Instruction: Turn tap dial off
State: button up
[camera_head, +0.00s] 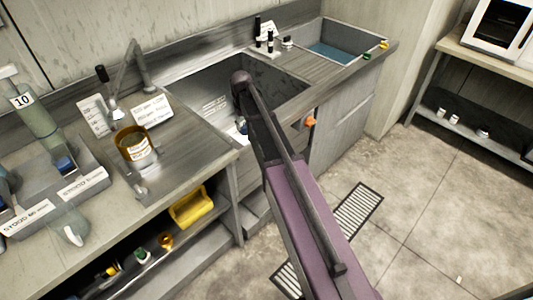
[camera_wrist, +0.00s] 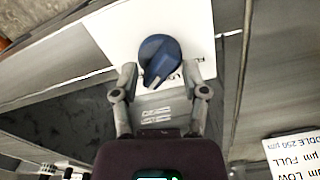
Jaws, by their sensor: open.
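A dark blue dial (camera_wrist: 160,56) with a pointed lever sits on a white label plate (camera_wrist: 115,38) in the wrist view. My gripper (camera_wrist: 160,74) is open, with one finger on each side of the dial's lower part. Nothing is clamped between the fingers, and whether either finger touches the dial is unclear. In the head view my purple arm reaches over the sink's front edge and hides most of my gripper.
The sink basin (camera_head: 190,95) lies behind my arm. An orange knob (camera_head: 310,121) is on the cabinet front. An amber jar (camera_head: 134,145) and a grey rack (camera_head: 85,182) stand on the left counter.

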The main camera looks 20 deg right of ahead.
jog(key=n, duration=0.6)
jog(key=shift+n, duration=0.4)
jog(key=n, duration=0.6)
notch_tip(320, 180, up, 14)
jog(key=p, duration=1.4)
jog(key=s+f+m+b, duration=0.2)
jog(key=s+m, duration=0.5)
jog(key=s, duration=0.5)
jog(key=s+d+f+m+b, duration=0.1)
jog(key=s+f+m+b, duration=0.2)
jog(key=s+m, duration=0.5)
jog(key=shift+s+d, duration=0.2)
jog(key=shift+s, duration=2.4)
jog(key=o, duration=0.6)
jog(key=shift+w, duration=0.1)
jog(key=shift+c, duration=0.2)
notch_tip(320, 180, up, 4)
jog(key=n+p, duration=0.4)
jog(key=n, duration=2.1)
send_over(245, 125)
jog(key=shift+w+f, duration=0.1)
jog(key=shift+w, duration=0.05)
